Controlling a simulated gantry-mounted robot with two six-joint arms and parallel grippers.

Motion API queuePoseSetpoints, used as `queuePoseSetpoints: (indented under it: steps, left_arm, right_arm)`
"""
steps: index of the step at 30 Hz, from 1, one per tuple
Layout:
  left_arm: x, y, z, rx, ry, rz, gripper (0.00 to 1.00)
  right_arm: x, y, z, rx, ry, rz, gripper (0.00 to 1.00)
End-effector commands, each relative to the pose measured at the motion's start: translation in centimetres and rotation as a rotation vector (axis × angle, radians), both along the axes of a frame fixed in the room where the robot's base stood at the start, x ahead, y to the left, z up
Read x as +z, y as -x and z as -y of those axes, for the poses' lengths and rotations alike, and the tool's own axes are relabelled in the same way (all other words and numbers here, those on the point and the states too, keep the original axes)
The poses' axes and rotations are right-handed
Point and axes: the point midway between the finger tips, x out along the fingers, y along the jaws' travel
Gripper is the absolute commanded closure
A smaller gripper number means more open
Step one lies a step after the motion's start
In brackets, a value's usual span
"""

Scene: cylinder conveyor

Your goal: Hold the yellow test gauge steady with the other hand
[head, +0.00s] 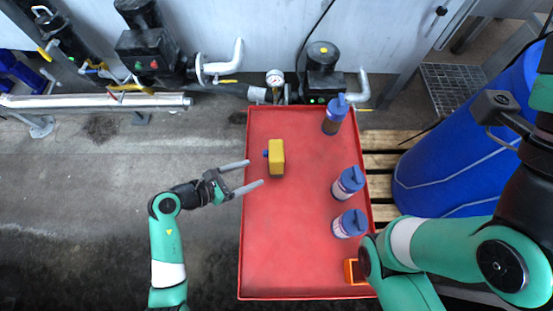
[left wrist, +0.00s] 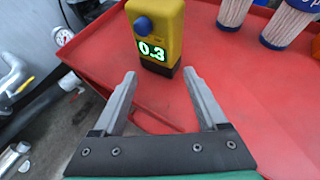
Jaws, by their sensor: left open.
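The yellow test gauge (head: 277,150) stands on the red table (head: 300,235), left of its middle. In the left wrist view the gauge (left wrist: 170,22) has a blue knob, a dark base and a lit display reading 0.3. My left gripper (head: 255,173) is open and empty at the table's left edge, its fingers pointing at the gauge. In the left wrist view the gauge is just beyond the fingertips (left wrist: 159,73), roughly in line with the gap and apart from them. My right arm comes in at the lower right; its gripper does not show.
Blue-capped bottles stand on the table's right side: one at the back (head: 334,115), one in the middle (head: 347,184), one nearer (head: 350,224). An orange item (head: 354,271) is partly hidden by my right arm. A blue barrel (head: 450,160) stands right. The table's front left is clear.

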Motion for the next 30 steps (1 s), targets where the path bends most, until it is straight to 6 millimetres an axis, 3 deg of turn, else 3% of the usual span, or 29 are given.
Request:
queuePoseSetpoints:
  steps: [12,21,30]
  left_arm:
    - [-3.6,-2.9,4.3,-0.001,0.001,0.004,0.25]
    - [-4.7,-4.7,6.8,0.0,0.002,0.001,0.25]
    - [-4.6,-4.9,7.2,0.001,0.002,0.002,0.25]
  right_arm:
    - [-6.1,0.0,0.0,0.0,0.0,0.0,0.5]
    - [-7.3,0.0,0.0,0.0,0.0,0.0,0.5]
    - [-7.3,0.0,0.0,0.0,0.0,0.0,0.5]
